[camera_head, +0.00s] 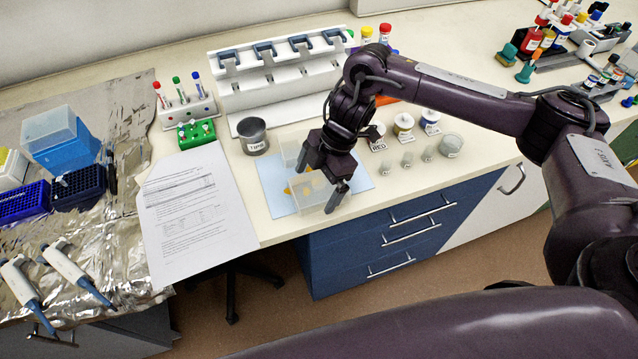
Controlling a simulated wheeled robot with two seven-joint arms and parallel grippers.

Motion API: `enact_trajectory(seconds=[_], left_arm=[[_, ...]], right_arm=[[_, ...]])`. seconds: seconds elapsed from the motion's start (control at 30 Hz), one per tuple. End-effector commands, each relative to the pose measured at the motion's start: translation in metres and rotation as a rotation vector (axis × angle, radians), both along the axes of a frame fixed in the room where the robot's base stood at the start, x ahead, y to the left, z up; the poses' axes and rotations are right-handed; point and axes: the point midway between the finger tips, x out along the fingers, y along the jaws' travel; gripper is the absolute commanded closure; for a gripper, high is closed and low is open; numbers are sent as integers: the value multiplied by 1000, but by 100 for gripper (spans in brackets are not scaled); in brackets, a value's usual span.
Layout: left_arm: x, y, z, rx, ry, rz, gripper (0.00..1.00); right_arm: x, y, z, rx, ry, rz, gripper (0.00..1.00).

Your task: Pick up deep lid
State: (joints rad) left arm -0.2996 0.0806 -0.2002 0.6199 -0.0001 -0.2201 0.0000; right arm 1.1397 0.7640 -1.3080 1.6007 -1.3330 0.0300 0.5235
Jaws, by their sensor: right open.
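A clear, box-shaped plastic piece (312,196), which looks like the deep lid, sits on the pale blue mat (278,199) near the front edge of the bench. Yellow bits show in or behind it. A second clear piece (290,152) stands behind it, partly hidden by my right gripper. My right gripper (320,178) is open, its fingers pointing down just above and around the near clear piece. I cannot tell whether they touch it. My left gripper is not in view.
A grey tips cup (253,137) and a printed sheet (194,212) lie left of the mat. Small labelled jars (403,127) and cups stand to its right. A white pipette rack (277,85) stands behind. The bench's front edge is close.

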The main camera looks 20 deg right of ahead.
Motion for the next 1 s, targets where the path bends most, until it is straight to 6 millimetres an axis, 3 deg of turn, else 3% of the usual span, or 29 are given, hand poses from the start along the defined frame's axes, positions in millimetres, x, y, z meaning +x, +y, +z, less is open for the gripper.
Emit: enact_trajectory(seconds=[0.13,0.43,0.77,1.0], left_arm=[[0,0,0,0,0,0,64],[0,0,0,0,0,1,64],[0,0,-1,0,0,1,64],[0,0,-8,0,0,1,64]], right_arm=[[0,0,0,0,0,0,3],[0,0,0,0,0,0,40],[0,0,3,1,-1,0,40],[1,0,30,2,-5,0,40]])
